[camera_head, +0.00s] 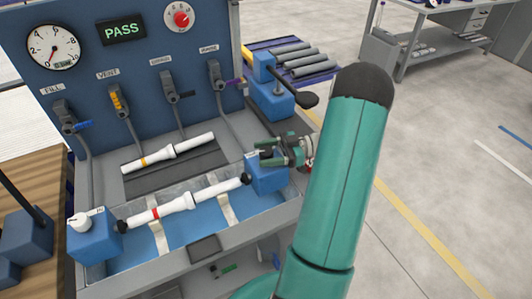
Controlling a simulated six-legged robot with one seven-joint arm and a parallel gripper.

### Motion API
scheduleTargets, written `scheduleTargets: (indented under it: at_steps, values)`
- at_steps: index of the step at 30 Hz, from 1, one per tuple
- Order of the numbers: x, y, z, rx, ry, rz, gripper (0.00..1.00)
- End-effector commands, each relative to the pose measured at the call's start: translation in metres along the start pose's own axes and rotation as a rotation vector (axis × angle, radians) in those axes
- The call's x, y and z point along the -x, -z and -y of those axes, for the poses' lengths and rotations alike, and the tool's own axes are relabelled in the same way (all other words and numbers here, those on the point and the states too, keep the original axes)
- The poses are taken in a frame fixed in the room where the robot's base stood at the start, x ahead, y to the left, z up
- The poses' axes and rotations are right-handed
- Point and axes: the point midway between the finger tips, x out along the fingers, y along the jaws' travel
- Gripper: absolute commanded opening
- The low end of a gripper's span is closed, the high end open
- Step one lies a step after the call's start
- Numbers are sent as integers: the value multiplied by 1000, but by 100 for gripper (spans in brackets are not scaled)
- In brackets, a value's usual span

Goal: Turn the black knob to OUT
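My gripper (268,153) is at the blue block (268,178) on the right end of the trough. Its green fingers are at the top of this block, and a small dark part with a pale label lies by the fingertips. I cannot tell whether this is the black knob, or whether the fingers are shut on it. A white knob (82,221) with a dark pointer sits on the left blue block (95,245), beside a label that seems to read IN. A white pipe with a red band (175,204) lies between the blocks, with black plugs at both ends.
A second white pipe with a yellow band (168,153) lies on a dark rack behind the trough. The panel display (124,30) reads PASS. Levers and a red dial (181,18) are on the panel. A black ball handle (308,100) stands behind my gripper. Grey pipes (305,60) lie farther back.

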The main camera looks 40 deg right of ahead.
Motion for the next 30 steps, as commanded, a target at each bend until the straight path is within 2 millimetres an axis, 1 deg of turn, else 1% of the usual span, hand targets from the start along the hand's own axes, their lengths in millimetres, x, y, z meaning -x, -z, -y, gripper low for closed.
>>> scheduleTargets:
  at_steps: [7,11,14,24,27,30]
  values:
    - [1,0,0,0,0,0,60]
    - [12,-1,0,0,-2,1,60]
    - [29,-1,0,0,-2,2,60]
    - [104,-1,0,1,-3,2,60]
    - [120,-1,0,0,-1,1,60]
    - [132,0,0,0,0,1,60]
